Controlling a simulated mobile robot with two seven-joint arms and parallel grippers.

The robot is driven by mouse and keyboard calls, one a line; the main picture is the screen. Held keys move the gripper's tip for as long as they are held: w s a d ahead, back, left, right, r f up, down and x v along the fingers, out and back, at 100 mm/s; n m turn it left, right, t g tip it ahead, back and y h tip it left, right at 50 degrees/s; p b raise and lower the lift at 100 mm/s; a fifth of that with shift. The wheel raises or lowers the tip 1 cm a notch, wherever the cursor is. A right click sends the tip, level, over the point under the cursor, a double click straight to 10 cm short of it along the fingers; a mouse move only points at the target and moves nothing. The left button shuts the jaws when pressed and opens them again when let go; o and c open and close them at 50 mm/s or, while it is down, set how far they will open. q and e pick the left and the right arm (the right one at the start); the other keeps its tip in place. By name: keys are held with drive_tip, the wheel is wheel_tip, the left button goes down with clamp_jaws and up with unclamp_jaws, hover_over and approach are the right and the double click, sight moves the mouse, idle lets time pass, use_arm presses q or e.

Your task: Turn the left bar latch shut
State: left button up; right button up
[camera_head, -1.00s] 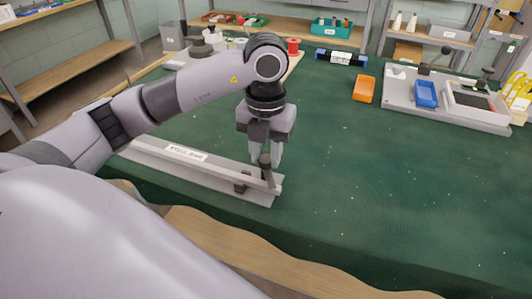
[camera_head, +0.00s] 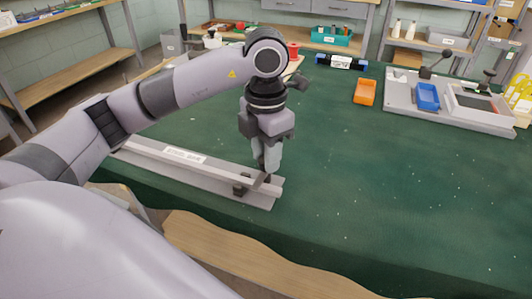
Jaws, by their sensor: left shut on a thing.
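The left bar (camera_head: 205,171) is a long grey steel bar with a white label, lying along the near left edge of the green bench. A small dark latch (camera_head: 243,184) sits near the bar's right end. My left gripper (camera_head: 267,168) points down at that end, its fingers shut on the dark latch handle, which is mostly hidden between them. The right gripper is not in view.
The middle of the worktop is clear.

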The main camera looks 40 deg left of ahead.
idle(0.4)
use_arm(q)
drive_tip(key=o, duration=1.1)
drive_tip(key=shift+c, duration=0.2)
drive_tip(key=shift+r, duration=0.1)
drive_tip(key=shift+r+p, duration=0.7)
drive_tip(key=shift+r, duration=2.85)
